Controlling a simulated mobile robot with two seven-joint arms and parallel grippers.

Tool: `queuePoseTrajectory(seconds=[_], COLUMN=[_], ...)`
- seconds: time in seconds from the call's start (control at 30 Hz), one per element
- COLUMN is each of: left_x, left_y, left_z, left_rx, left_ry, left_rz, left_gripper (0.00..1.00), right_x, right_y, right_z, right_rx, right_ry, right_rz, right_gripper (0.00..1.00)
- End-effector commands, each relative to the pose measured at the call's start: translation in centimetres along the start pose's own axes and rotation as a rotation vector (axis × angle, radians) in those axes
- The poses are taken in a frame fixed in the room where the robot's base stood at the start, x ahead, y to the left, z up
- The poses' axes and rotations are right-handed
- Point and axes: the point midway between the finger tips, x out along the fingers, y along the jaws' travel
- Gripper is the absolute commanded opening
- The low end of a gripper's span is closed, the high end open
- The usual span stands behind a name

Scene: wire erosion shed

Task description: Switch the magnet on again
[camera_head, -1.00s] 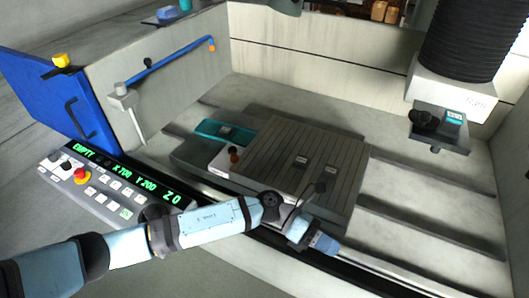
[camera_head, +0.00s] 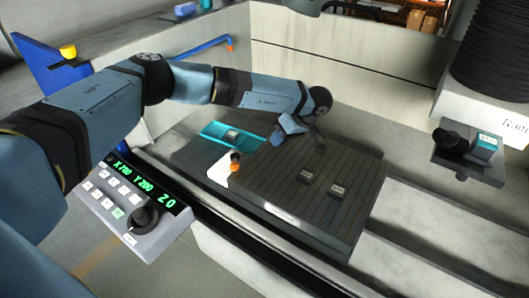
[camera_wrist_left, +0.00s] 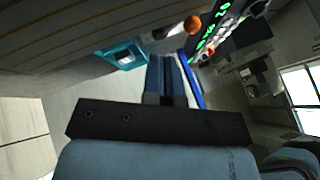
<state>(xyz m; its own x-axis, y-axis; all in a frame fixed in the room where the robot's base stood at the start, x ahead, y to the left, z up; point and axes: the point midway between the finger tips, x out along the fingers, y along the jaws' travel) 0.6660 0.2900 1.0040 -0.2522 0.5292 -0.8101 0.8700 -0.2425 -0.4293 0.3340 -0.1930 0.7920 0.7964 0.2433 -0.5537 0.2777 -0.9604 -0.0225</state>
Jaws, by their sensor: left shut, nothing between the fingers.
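The magnet is a dark, grooved plate (camera_head: 290,205) in the middle of the head view. At its left end is a pale switch panel (camera_head: 219,172) carrying a lever with an orange knob (camera_head: 236,156). The orange knob also shows in the left wrist view (camera_wrist_left: 192,24), beyond the fingertips and a little right. My left gripper (camera_head: 277,143) is shut and empty. It is near the plate's far left edge, to the right of the knob and apart from it. Its closed fingers show in the left wrist view (camera_wrist_left: 165,66). My right gripper is out of view.
Two small labelled blocks (camera_head: 307,176) (camera_head: 338,190) sit on the plate. A teal tray (camera_head: 211,130) with a small block lies behind the knob. The control panel (camera_head: 128,200) stands front left, partly covered by my left arm. A machine head (camera_head: 480,140) hangs at the right.

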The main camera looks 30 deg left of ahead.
Motion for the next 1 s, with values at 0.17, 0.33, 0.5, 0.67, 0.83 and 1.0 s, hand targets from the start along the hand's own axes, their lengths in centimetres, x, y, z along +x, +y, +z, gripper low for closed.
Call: queuePoseTrajectory(seconds=[0.17,0.33,0.5,0.67,0.83,1.0], left_x=[-0.2,-0.2,0.0,1.7,5.2,8.8], left_y=[-0.2,-0.2,-0.2,-0.2,-0.3,-0.3], left_z=[-1.1,-1.0,-1.0,-1.0,-1.1,-1.1], left_rx=[-0.009,-0.008,-0.008,-0.008,-0.008,-0.008], left_ry=[0.025,0.023,0.022,0.022,0.021,0.021], left_rz=[-0.008,-0.008,-0.008,-0.01,-0.012,-0.01], left_gripper=[0.0,0.0,0.0,0.0,0.0,0.0], right_x=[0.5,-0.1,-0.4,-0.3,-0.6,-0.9], right_y=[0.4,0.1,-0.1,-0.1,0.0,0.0], right_z=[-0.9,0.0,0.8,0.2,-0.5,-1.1], right_rx=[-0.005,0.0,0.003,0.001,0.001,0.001], right_ry=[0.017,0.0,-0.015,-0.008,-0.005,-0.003], right_rz=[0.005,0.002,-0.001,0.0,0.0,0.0], right_gripper=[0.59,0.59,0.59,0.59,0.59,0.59])
